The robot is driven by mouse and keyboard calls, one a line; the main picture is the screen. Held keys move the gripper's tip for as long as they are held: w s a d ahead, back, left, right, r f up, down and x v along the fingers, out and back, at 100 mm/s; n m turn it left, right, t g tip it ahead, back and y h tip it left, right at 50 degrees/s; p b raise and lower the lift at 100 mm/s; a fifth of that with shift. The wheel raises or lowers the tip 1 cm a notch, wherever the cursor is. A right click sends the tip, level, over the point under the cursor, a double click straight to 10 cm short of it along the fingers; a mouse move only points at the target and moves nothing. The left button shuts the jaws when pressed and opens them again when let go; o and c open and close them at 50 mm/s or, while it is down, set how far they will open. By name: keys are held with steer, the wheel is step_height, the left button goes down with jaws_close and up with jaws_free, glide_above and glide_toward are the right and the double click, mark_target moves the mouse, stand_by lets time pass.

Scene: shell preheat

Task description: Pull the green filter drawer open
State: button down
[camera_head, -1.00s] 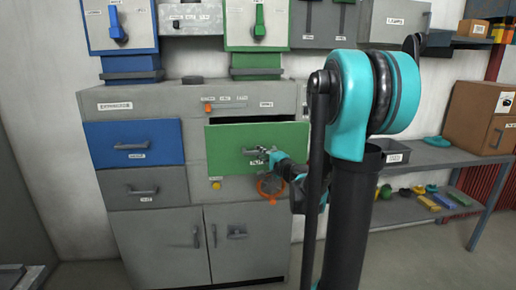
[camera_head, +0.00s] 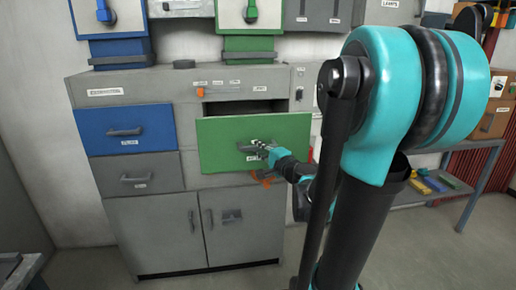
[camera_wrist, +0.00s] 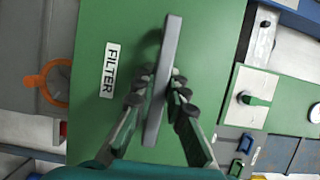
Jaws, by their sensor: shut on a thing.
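The green filter drawer (camera_head: 222,135) stands partly out of the grey cabinet in the head view, with a dark gap above its front. In the wrist view its green front (camera_wrist: 98,128) fills the middle and carries a label reading FILTER (camera_wrist: 109,69). Its grey bar handle (camera_wrist: 163,82) lies between my fingers. My gripper (camera_wrist: 159,99) is shut on the handle, one finger on each side. In the head view my gripper (camera_head: 262,150) is small at the drawer front and hides part of the handle.
A blue drawer (camera_head: 100,140) and a grey drawer (camera_head: 160,178) sit shut at left. Grey cupboard doors (camera_head: 160,238) are below. An orange ring (camera_wrist: 55,84) is beside the green front. A shelf table (camera_head: 465,148) stands at right.

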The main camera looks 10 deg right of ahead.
steer(key=c, duration=1.5)
jaws_free()
steer(key=shift+c, duration=0.2)
steer(key=v, duration=1.2)
steer(key=shift+a, duration=0.1)
steer(key=s+a+f+n+g, duration=0.2)
steer(key=a+f+n+g, duration=0.15)
steer(key=f, duration=0.35)
steer(key=s+a+f+n+g, duration=0.3)
steer(key=f+n+g, duration=0.2)
steer(key=f, duration=0.3)
steer(key=s+d+f+n+g+h, duration=0.4)
steer(key=s+d+f+n+h, duration=0.1)
steer(key=s+d+f+h, duration=0.1)
step_height(320, 180, down, 2)
steer(key=shift+s+d+f+h, duration=0.25)
steer(key=shift+h, duration=0.25)
